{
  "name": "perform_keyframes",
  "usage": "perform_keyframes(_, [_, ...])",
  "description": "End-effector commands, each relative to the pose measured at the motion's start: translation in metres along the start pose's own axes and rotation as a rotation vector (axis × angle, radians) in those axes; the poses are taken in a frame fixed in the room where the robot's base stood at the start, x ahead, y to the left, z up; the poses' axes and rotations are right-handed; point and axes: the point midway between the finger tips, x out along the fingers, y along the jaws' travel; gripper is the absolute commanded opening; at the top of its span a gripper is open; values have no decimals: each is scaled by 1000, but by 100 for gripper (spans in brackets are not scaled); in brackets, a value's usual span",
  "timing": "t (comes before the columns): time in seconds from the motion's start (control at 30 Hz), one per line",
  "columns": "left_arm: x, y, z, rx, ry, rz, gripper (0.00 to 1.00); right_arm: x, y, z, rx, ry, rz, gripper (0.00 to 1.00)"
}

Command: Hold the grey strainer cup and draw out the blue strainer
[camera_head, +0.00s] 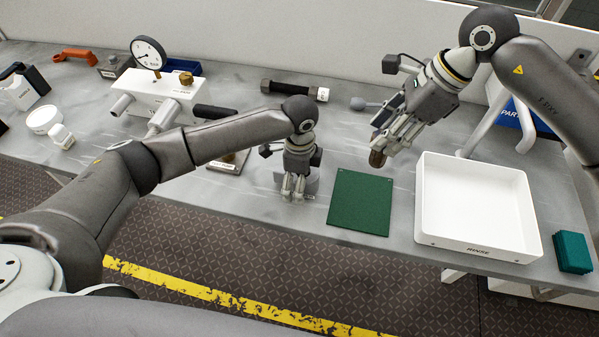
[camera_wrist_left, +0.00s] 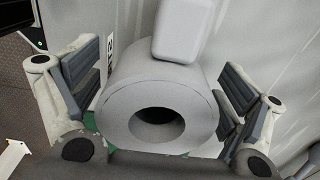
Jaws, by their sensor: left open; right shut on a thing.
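The grey strainer cup (camera_wrist_left: 190,95) lies between the fingers of my left gripper (camera_wrist_left: 150,95) in the left wrist view, with its round, dark opening facing the camera. The fingers are open, one on each side of it. In the head view my left gripper (camera_head: 293,192) points down at the table's front part, and the grey cup (camera_head: 311,184) shows only partly behind its fingers. My right gripper (camera_head: 388,138) is raised over the table and shut on a small brown, rounded thing (camera_head: 377,158). I cannot make out a blue strainer in either view.
A green mat (camera_head: 360,203) lies right of the left gripper, and a white rinse tray (camera_head: 478,200) right of that. A teal block (camera_head: 573,252) sits at the right edge. A white fixture with a gauge (camera_head: 148,54) stands at the back left. The table's front edge is close.

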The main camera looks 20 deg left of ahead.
Motion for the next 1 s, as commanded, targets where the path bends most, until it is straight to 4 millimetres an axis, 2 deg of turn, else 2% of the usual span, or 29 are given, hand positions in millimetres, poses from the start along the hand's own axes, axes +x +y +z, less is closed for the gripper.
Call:
perform_keyframes(0.2, [0,0,0,0,0,0,93,0,0,0,0,0,0,18])
perform_keyframes(0.6, [0,0,0,0,0,0,41,0,0,0,0,0,0,18])
perform_keyframes(0.83, [0,0,0,0,0,-1,41,2,0,-1,11,1,-4,18])
perform_keyframes(1.0, [0,0,0,0,0,-1,41,22,2,-8,122,6,-45,18])
